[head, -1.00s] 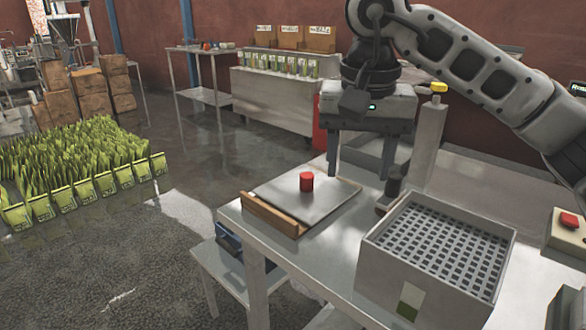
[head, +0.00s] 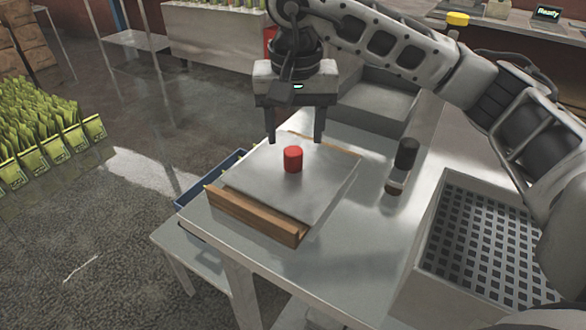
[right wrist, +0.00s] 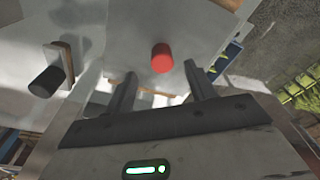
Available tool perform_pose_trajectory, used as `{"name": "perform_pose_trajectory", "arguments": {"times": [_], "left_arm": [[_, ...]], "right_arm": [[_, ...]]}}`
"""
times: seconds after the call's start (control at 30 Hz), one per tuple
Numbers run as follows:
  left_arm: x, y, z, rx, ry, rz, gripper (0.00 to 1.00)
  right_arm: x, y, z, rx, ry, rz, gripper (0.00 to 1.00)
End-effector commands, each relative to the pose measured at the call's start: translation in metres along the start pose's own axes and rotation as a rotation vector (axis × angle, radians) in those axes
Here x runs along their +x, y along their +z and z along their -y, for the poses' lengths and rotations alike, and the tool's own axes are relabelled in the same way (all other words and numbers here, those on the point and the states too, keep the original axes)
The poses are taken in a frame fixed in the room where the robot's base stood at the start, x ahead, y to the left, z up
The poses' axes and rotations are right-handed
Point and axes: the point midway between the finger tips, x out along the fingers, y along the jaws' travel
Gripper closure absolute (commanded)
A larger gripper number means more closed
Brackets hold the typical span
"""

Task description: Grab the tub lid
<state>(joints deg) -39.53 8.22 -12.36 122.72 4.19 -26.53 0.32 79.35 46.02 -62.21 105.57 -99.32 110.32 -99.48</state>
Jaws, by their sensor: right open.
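The tub lid (head: 325,178) is a flat grey metal plate with a red cylindrical knob (head: 293,159) on top. It lies near the left end of the metal table, with a wooden strip (head: 255,214) along its front edge. My right gripper (head: 295,142) is open and empty, pointing down, with its fingertips above or just behind the knob. In the right wrist view the knob (right wrist: 162,58) shows between the two fingertips, and I see no contact. My left gripper is not in view.
A black cylinder-topped tool (head: 406,154) stands on the table (head: 345,245) right of the lid. A large box with a perforated grid (head: 480,245) is at the right. A blue tray (head: 208,178) sits lower, left of the table. Table between lid and box is mostly clear.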

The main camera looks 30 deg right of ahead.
Motion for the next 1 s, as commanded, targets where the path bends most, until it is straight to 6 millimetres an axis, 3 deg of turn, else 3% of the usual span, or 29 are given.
{"name": "perform_pose_trajectory", "arguments": {"times": [0.23,0.5,0.8,0.87,1.0], "left_arm": [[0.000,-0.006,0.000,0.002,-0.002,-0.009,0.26],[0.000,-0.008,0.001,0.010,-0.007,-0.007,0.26],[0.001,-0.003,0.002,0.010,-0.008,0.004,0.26],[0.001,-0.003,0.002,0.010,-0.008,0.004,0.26],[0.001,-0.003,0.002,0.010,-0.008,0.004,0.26]], "right_arm": [[0.018,-0.001,0.000,0.001,0.001,0.002,0.45],[0.056,-0.003,0.001,0.001,0.001,0.003,0.45],[0.062,-0.003,0.001,0.001,0.000,0.000,0.45],[0.062,-0.003,0.001,0.001,0.000,0.000,0.59],[0.061,-0.003,0.001,0.001,-0.001,0.000,0.98]]}}
